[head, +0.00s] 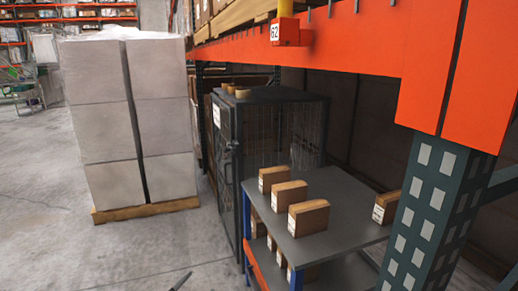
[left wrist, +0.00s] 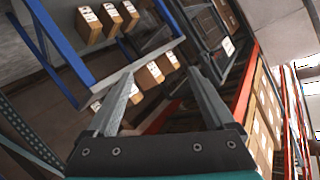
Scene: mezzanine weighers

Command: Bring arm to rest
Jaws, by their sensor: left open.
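My left gripper (left wrist: 160,78) shows in the left wrist view with its two grey fingers spread wide and nothing between them. Behind the fingers are a blue-framed shelf unit (left wrist: 88,76) and small brown boxes (left wrist: 150,75), apart from the gripper. In the head view only a thin dark tip (head: 181,281) shows at the bottom edge, and it may be part of my left gripper. My right gripper is in neither view.
A grey shelf unit (head: 345,205) with several small boxes (head: 308,217) stands beside a black mesh cage (head: 272,98). An orange rack beam (head: 350,45) and a perforated upright (head: 432,215) are close at right. Wrapped cartons (head: 100,120) stand on a pallet (head: 150,208). Floor at left is clear.

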